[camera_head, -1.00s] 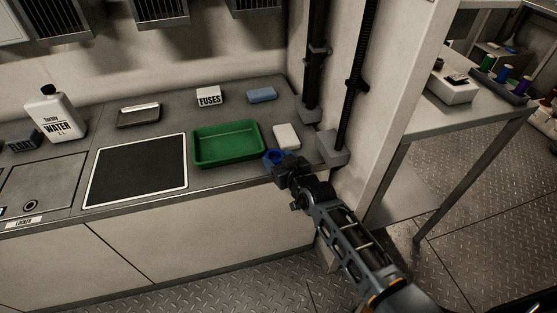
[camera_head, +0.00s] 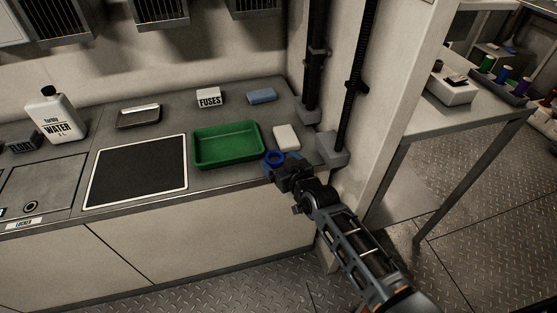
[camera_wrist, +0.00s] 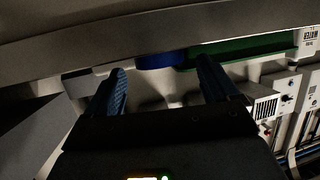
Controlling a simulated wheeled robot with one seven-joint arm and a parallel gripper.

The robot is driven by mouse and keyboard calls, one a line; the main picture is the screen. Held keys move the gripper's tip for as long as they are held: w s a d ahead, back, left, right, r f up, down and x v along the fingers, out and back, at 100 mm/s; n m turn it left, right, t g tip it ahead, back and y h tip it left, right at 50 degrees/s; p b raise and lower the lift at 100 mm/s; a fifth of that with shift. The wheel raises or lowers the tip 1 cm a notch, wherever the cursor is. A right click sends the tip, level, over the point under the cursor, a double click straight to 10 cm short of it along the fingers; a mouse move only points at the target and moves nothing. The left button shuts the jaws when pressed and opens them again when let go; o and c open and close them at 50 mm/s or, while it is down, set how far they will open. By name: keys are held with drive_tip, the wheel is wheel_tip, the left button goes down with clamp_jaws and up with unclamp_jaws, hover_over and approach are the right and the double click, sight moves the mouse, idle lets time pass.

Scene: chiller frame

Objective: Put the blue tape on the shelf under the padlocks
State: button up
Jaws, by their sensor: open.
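The blue tape (camera_head: 274,158) is a ring lying on the grey counter near its front edge, between the green tray's right front corner and the white block. In the wrist view the tape (camera_wrist: 160,61) shows as a blue band ahead of the gap between my fingers. My gripper (camera_head: 276,168) is open, at the counter's front edge, close in front of the tape. In the wrist view both fingers of my gripper (camera_wrist: 160,68) are spread with nothing held between them. Whether they touch the tape I cannot tell. I cannot make out padlocks or the shelf under them.
The green tray (camera_head: 227,163) is left of the tape, and the white block (camera_head: 286,137) is behind it. A fuses box (camera_head: 208,98), a blue block (camera_head: 262,96) and a water jug (camera_head: 55,117) stand farther back. Dark posts and a wall edge rise at the right.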

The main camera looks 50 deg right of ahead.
drive_tip(key=v, duration=1)
drive_tip(key=shift+s, duration=0.3)
drive_tip(key=shift+s+a+r, duration=0.1)
drive_tip(key=shift+a, duration=0.1)
drive_tip(key=s+a+r+n+y, duration=0.1)
drive_tip(key=s+a+r, duration=0.2)
drive_tip(key=s+a, duration=0.2)
drive_tip(key=s+a+r+n+t+y, duration=0.1)
drive_tip(key=s+a+r, duration=0.3)
drive_tip(key=s, duration=0.6)
drive_tip(key=s+a+r+n+y, duration=0.1)
drive_tip(key=s+a+r+y, duration=0.1)
drive_tip(key=s+a+r, duration=0.2)
drive_tip(key=s+a, duration=0.3)
drive_tip(key=shift+s+a+n+y, duration=0.15)
drive_tip(key=shift+s+n+y, duration=0.05)
drive_tip(key=shift+n+y, duration=0.1)
drive_tip(key=shift+o, duration=0.4)
drive_tip(key=s+a+r+n+y, duration=0.1)
drive_tip(key=s+a+r, duration=0.1)
drive_tip(key=s+r, duration=0.2)
wheel_tip(320, 180, up, 2)
drive_tip(key=shift+r, duration=0.15)
drive_tip(key=shift+s, duration=0.1)
